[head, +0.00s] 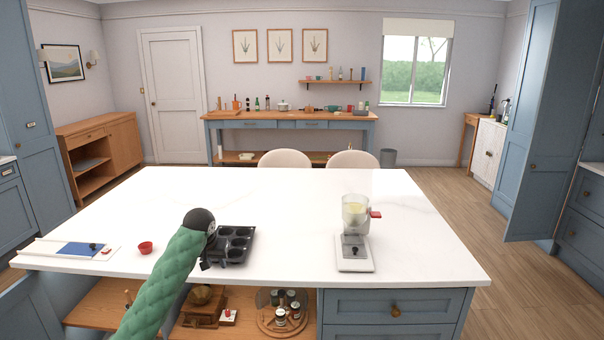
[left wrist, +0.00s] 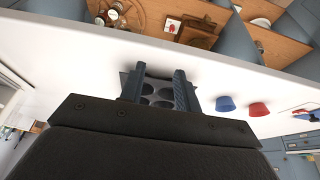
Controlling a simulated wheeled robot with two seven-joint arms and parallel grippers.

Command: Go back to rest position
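My left arm in its green sleeve reaches over the front edge of the white island top. The left gripper (head: 208,262) is at the near left side of a dark muffin tin (head: 236,240). In the left wrist view, the two fingers of the left gripper (left wrist: 160,72) stand apart with nothing held between them. The muffin tin's cups (left wrist: 158,92) show beyond and between the fingers; I cannot tell whether they touch it. My right gripper is not in view.
A red cup (head: 145,247) stands left of my arm; the left wrist view also shows a blue cup (left wrist: 225,103). A blender-like appliance (head: 355,232) stands right of the tin. A board with a blue panel (head: 78,249) lies at the left. The far island top (head: 270,185) is clear.

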